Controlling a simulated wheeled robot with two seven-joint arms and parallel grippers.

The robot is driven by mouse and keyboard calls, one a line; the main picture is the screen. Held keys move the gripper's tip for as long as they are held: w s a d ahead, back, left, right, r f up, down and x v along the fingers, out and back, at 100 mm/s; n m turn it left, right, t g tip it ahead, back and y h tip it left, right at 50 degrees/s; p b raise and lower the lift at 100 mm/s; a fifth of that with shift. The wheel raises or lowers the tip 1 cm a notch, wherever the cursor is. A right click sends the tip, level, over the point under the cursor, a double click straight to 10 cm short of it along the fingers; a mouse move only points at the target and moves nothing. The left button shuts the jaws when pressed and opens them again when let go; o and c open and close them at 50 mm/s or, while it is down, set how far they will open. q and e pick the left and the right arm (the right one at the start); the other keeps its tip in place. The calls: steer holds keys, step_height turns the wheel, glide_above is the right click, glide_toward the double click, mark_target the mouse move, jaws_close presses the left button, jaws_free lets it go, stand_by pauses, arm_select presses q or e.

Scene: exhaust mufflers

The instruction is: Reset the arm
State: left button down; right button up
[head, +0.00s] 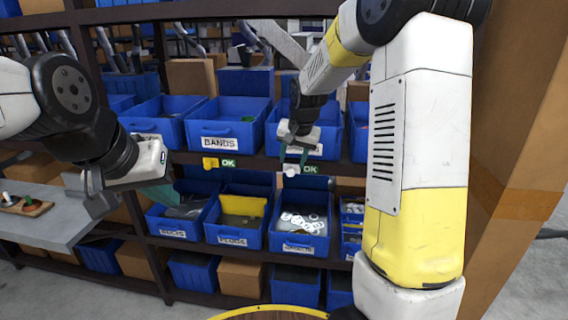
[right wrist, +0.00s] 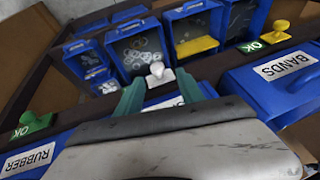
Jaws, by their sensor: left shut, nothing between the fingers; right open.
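My left gripper (head: 146,192) is at the left of the head view, in front of the lower shelf bins. It is shut with nothing visible in it. My right gripper (head: 292,154) hangs at the shelf edge between the upper and lower bins. It also shows in the right wrist view (right wrist: 160,100), with its two teal fingers apart. A white knob (head: 291,170) on a white base is just below the right gripper in the head view. In the right wrist view the white knob (right wrist: 157,70) appears beyond and between the fingertips. I cannot tell whether they touch it.
Blue bins fill the shelf, including one labelled BANDS (head: 228,112) and a lower bin with white rings (head: 303,220). A yellow knob (head: 210,163) stands beside a green OK sign (head: 229,163). A grey table (head: 45,222) is at left; cardboard (head: 520,140) is at right.

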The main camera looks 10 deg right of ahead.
steer(key=shift+v, duration=1.05)
steer(key=s+d+r+n+y, duration=0.1)
steer(key=s+r, duration=0.3)
steer(key=s, duration=0.4)
steer(key=s+d+r+n, duration=0.1)
steer(key=s+r, duration=0.4)
steer(key=s, duration=0.3)
steer(key=s+n+t, duration=0.1)
steer(key=s+n, duration=0.1)
steer(key=s, duration=1.2)
steer(key=shift+a+f, duration=0.3)
steer(key=shift+a, duration=0.05)
stand_by(0.4)
